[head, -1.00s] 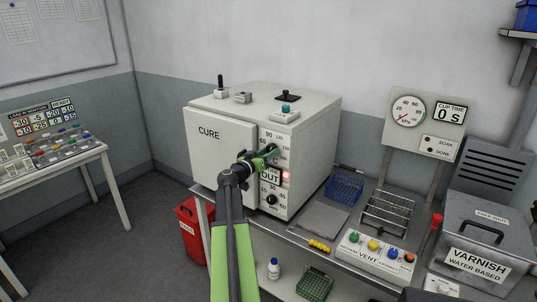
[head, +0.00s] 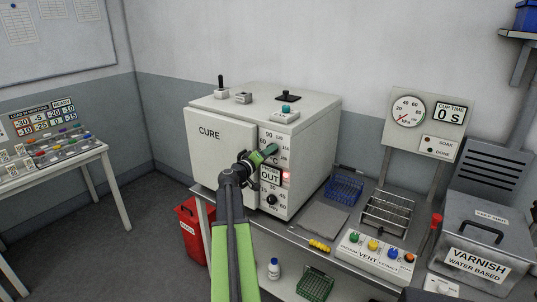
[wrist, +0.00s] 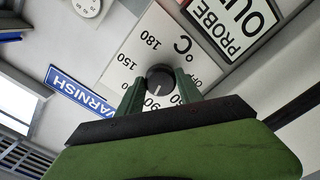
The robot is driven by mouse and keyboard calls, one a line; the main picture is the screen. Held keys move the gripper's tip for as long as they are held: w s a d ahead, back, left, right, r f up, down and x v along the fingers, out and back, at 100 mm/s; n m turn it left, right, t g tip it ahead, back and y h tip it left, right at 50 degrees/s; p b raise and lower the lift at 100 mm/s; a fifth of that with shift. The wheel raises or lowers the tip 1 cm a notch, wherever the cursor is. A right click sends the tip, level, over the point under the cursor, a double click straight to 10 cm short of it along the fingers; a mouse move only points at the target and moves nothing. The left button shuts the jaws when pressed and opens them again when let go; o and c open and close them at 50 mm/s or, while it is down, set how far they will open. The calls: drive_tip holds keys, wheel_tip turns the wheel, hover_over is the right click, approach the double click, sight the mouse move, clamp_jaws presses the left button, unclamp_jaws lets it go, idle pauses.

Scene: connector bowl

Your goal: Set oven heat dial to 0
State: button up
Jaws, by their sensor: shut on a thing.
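The oven (head: 222,140), marked CURE, stands on the bench with its door shut. Its upper front panel has a °C scale (wrist: 145,58), with 150, 180 and OFF legible in the wrist view. The black heat dial (wrist: 160,75) sits at the scale's centre. Its white mark points toward the bottom of the wrist view; the number there is partly hidden by my gripper. My gripper (wrist: 160,88) is shut on the dial, one green finger on each side. In the head view my gripper (head: 267,152) covers the dial.
A lower black knob (head: 271,199) with its own scale sits below the probe OUT sign (head: 270,175) and a lit red lamp (head: 286,176). A blue basket (head: 345,188), wire rack (head: 386,213) and vent button box (head: 376,250) stand to the right. A red bin (head: 190,232) is below left.

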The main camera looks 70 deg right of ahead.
drive_tip(key=n, duration=2.2)
drive_tip(key=shift+w+d+r, duration=0.1)
drive_tip(key=shift+w+r, duration=0.1)
drive_tip(key=shift+r, duration=0.15)
drive_tip(key=o, duration=1.4)
drive_tip(key=shift+c, duration=0.2)
drive_tip(key=shift+s, duration=0.1)
